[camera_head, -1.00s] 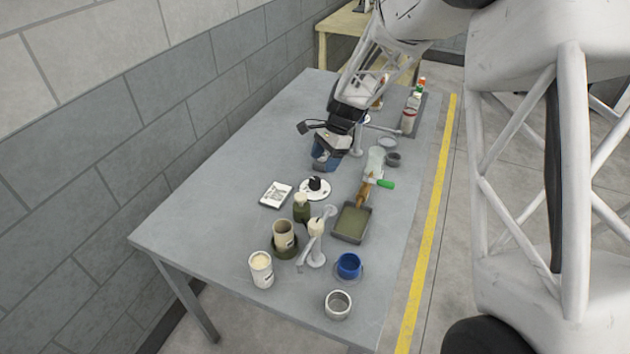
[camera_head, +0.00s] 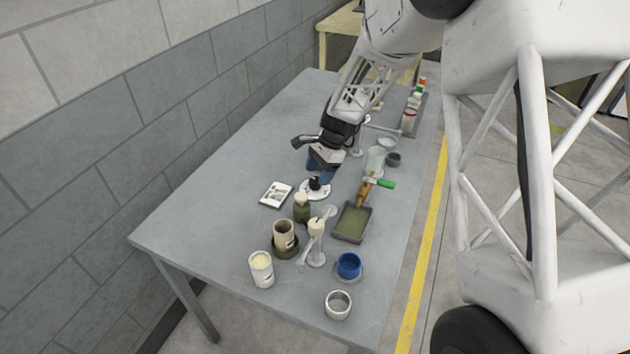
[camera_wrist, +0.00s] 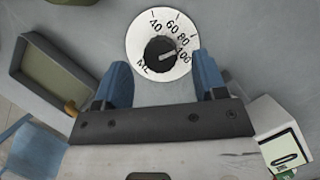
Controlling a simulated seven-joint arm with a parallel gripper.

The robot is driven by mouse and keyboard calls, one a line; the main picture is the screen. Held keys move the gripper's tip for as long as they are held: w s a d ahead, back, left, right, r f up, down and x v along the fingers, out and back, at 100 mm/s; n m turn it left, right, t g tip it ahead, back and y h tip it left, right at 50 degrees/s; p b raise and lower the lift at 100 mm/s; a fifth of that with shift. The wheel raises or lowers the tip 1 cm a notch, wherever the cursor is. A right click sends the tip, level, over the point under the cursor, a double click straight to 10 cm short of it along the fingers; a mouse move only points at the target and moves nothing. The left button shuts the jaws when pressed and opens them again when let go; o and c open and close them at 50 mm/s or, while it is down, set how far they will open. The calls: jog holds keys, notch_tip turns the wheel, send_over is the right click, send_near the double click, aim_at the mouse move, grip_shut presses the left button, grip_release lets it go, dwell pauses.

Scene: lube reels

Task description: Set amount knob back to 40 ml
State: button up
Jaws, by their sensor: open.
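The amount knob (camera_head: 315,184) is a small black knob on a round white dial (camera_head: 304,191) on the grey table. In the wrist view the knob (camera_wrist: 158,56) sits on the dial (camera_wrist: 136,36), which is marked 40, 60, 80, 100 and ML. Its white pointer line aims to the right, near the 100 mark and away from 40. My gripper (camera_wrist: 160,76) is open, with one blue finger on each side below the dial in the picture. In the head view my gripper (camera_head: 321,168) is just behind the knob, apparently above the table.
A white card (camera_head: 276,195) lies left of the dial. A tray with a green pad (camera_head: 352,222) is to the right, with a green-handled brush (camera_head: 370,189) near it. Several cups and bottles stand in front. The table's left part is clear.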

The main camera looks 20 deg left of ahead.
aim_at(316, 179)
jog(key=shift+x, duration=1.65)
jog(key=c, duration=0.9)
